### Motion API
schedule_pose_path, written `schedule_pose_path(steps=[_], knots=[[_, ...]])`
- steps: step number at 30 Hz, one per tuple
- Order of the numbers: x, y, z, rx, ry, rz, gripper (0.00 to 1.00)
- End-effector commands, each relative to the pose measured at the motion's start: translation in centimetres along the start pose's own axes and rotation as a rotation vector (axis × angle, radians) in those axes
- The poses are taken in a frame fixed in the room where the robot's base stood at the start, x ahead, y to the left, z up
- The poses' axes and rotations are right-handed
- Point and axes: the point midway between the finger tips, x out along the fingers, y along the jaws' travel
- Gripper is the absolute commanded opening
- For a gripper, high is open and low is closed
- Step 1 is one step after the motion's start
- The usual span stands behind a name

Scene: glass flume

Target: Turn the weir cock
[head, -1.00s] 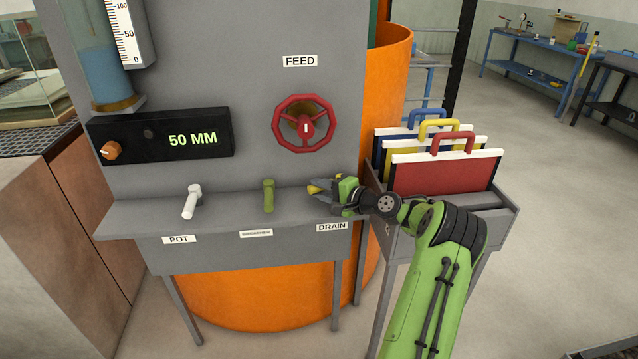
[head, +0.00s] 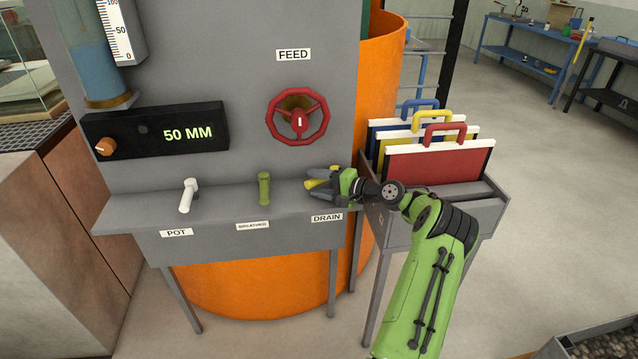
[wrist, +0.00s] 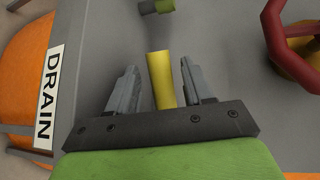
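Three cock handles stand along a grey shelf: a white one (head: 187,196) over the POT label, a green one (head: 264,188) over a small blurred label, and a yellow one (head: 314,184) over the DRAIN label (head: 326,217). No label that I can read says weir. My gripper (head: 316,190) is at the yellow handle. In the wrist view, the yellow handle (wrist: 161,80) stands between the fingers of my open gripper (wrist: 158,78), with a gap on each side. The green handle (wrist: 156,7) shows beyond it. My fingers partly hide the yellow handle in the head view.
A red FEED handwheel (head: 297,117) is on the grey panel above the shelf. A black box (head: 155,134) reads 50 MM. Boards with coloured handles (head: 438,160) stand in a grey rack at the right. Open floor lies farther right.

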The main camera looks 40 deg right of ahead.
Motion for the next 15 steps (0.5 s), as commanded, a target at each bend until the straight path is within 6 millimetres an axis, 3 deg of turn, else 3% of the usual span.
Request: schedule_pose_path(steps=[9,11,15], knots=[[-0.5,-0.1,-0.1,0.0,0.002,-0.001,0.52],[-1.4,-0.1,-0.1,0.0,0.004,0.0,0.52],[-4.9,-0.2,-0.1,0.002,0.006,-0.001,0.52]])
